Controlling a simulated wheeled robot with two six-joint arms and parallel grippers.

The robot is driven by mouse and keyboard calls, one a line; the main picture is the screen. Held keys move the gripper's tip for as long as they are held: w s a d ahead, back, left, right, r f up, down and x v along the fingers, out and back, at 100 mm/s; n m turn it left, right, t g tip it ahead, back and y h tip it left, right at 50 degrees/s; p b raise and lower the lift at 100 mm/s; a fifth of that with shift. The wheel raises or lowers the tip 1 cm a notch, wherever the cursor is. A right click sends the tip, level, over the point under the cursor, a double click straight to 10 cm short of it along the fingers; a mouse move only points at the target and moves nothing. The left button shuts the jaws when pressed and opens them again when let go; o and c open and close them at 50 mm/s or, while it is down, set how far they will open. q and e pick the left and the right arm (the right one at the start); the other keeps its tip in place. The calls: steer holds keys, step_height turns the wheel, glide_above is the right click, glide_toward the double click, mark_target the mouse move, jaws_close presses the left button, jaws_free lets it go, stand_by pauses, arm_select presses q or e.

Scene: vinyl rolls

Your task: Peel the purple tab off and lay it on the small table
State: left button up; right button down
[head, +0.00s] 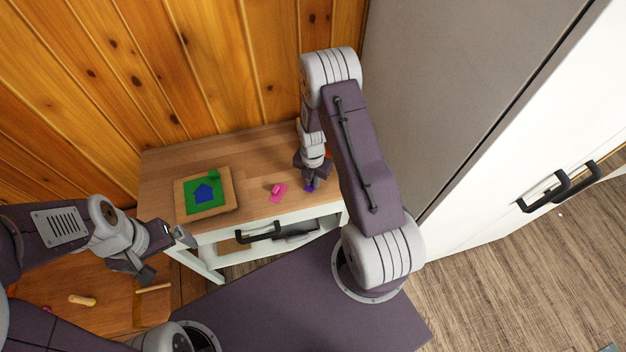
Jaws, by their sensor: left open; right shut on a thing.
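A small purple tab (309,189) shows at the fingertips of my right gripper (312,184), which is shut on it. This gripper points down at the right part of the wood-topped table (250,150), close to its surface; I cannot tell whether the tab touches the top. A green sheet (192,208) with a blue house-like shape (204,193) lies on a wooden board (228,207) at the table's left. My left gripper (165,256) is open and empty, in front of the table's left end.
A pink piece (278,193) lies on the table between the board and my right gripper. An orange-red thing is partly hidden behind that gripper. A lower wooden surface (60,280) at lower left holds a yellowish peg (82,300) and a stick (153,288). A tall grey cabinet (450,90) stands at right.

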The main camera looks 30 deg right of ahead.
steer(key=shift+f, duration=0.2)
stand_by(0.3)
steer(key=shift+f+b, duration=0.5)
steer(key=shift+f, duration=0.1)
steer(key=shift+f, duration=0.15)
steer(key=shift+c, duration=0.8)
jaws_free()
steer(key=shift+r+p, duration=3.7)
steer(key=shift+r, duration=0.9)
